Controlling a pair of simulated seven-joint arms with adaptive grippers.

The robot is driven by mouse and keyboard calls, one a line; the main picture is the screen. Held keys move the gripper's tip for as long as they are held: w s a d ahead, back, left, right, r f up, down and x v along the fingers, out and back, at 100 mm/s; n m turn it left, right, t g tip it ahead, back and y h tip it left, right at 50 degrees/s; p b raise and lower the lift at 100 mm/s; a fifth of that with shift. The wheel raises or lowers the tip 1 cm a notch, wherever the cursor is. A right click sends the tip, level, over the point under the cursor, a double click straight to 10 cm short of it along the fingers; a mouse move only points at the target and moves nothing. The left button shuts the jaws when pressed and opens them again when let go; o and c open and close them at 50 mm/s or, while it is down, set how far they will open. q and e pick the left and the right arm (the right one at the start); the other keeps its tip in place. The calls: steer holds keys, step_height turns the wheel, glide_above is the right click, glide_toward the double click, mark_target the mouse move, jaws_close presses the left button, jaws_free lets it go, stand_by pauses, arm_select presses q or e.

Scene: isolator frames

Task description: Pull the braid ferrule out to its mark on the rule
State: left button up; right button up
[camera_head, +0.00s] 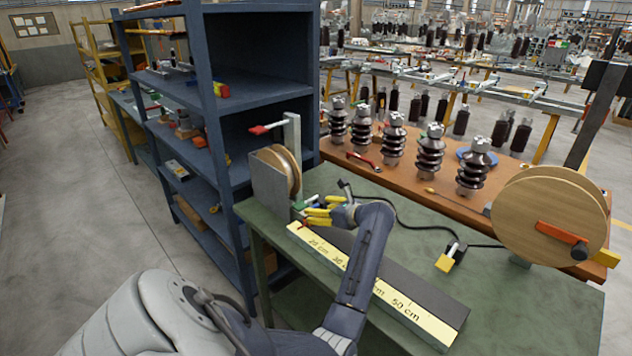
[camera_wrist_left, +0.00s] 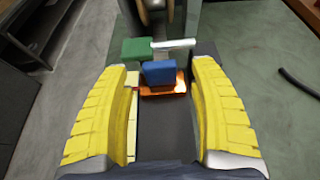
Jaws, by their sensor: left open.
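The yellow rule (camera_head: 337,262) lies along the green bench, with marks up to 50 cm readable; my left arm hides part of it. My left gripper (camera_head: 316,215) is above its low end, near the small spool. In the left wrist view its yellow fingers (camera_wrist_left: 163,72) are open, one on each side of a blue block (camera_wrist_left: 158,73) and an orange-copper piece (camera_wrist_left: 166,88). Neither finger clearly touches them. I cannot tell which of these is the braid ferrule. A green block (camera_wrist_left: 137,50) and a silver bar (camera_wrist_left: 174,44) sit just beyond.
A small spool (camera_head: 292,172) stands in a grey bracket behind the gripper. A large wooden spool (camera_head: 547,215) with an orange handle stands at right. A yellow padlock-like block (camera_head: 446,263) and black cable lie on the bench. A blue shelf (camera_head: 262,95) rises at left.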

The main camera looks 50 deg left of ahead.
arm_select(q)
steer(key=shift+x, duration=1.2)
jaws_close()
